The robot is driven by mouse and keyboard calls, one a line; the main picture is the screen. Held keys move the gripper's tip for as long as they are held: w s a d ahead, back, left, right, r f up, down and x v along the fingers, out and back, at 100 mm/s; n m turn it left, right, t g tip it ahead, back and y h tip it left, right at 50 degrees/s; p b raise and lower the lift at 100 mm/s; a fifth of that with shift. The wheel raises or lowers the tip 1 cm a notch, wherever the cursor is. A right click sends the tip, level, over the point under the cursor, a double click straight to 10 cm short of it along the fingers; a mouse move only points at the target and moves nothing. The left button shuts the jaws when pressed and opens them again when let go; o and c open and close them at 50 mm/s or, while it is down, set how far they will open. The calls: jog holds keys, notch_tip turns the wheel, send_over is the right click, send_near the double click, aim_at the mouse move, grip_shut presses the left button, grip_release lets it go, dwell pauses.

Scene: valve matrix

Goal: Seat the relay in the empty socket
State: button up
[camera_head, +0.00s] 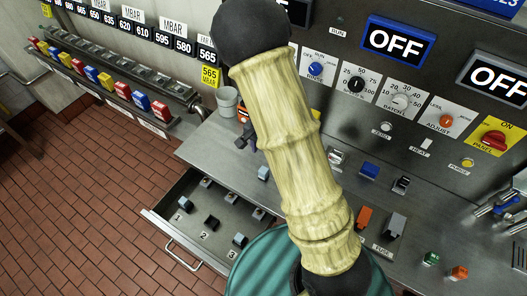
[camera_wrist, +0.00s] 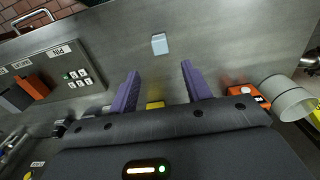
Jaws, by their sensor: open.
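A small pale blue block (camera_head: 263,173), which looks like the relay, lies on the grey counter behind the open drawer (camera_head: 165,228). It also shows in the wrist view (camera_wrist: 160,43), beyond my fingertips and between their lines. My gripper (camera_wrist: 157,75) has its two purple fingers spread, with nothing between them. It points down at the counter, apart from the block. In the head view my gripper is mostly hidden by my arm. I cannot tell which socket is empty.
A grey cup (camera_head: 227,100) and an orange item (camera_wrist: 243,95) are beside my gripper. Orange (camera_head: 364,218) and grey (camera_head: 393,226) blocks stand on the counter at right, near a PIN keypad (camera_wrist: 77,76). The control panel rises behind. Counter around the pale block is clear.

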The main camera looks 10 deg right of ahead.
dwell(0.3)
jog(key=s+d+r+n+t, duration=0.2)
jog(key=s+d+r+n, duration=0.1)
jog(key=s+r+n, duration=0.6)
notch_tip(320, 180, up, 5)
jog(key=shift+s+f+t, duration=0.1)
jog(key=shift+s+t, duration=0.2)
jog(key=shift+s, duration=0.95)
jog(key=shift+o, duration=0.4)
jog(key=shift+d, duration=0.1)
jog(key=w+a+f+m+g+b, duration=0.2)
jog(key=w+a+f+m, duration=0.1)
jog(key=w+f+m, duration=0.5)
jog(key=w+m, duration=0.1)
jog(key=w, duration=0.2)
jog(key=shift+w+f+g, duration=0.25)
jog(key=shift+f+g, duration=0.05)
jog(key=shift+f, duration=0.05)
jog(key=shift+f, duration=0.1)
